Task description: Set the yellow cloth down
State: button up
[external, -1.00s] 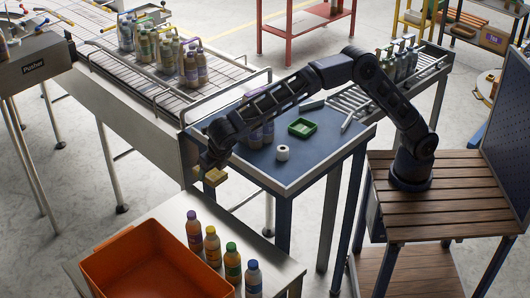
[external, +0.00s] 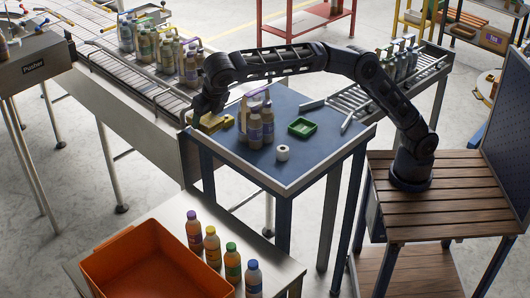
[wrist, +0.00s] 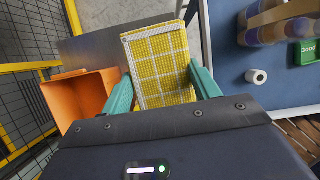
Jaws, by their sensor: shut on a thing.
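The yellow cloth (external: 214,122) is at the left end of the blue-topped table, by the conveyor's end. In the wrist view the cloth (wrist: 158,66) is a flat, folded-looking pad with a pale grid. My gripper (external: 208,115) is shut on it; its teal fingers (wrist: 162,88) press on both sides. I cannot tell whether the cloth touches a surface below. The fingertips are mostly hidden in the external view.
The blue table (external: 290,175) holds bottles (external: 255,124) close right of the cloth, a green tray (external: 301,127) and a white roll (external: 282,153). An orange crate (external: 110,243) and several bottles stand on a lower table in front.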

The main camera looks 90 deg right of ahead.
jog(key=shift+r, duration=0.8)
jog(key=s+d+r+m, duration=0.1)
jog(key=s+d, duration=0.2)
jog(key=d, duration=1.2)
jog(key=s+d+r+m, duration=0.1)
jog(key=s+d, duration=0.2)
jog(key=d, duration=1.1)
jog(key=s+d+f+m+g+h, duration=0.1)
jog(key=s+d+m, duration=0.1)
jog(key=s+d, duration=0.7)
jog(key=s+d+f+m, duration=0.1)
jog(key=s+d, duration=0.6)
jog(key=d, duration=0.5)
jog(key=f, duration=2.5)
jog(key=shift+a+f, duration=0.1)
jog(key=shift+a, duration=0.15)
jog(key=shift+f, duration=0.1)
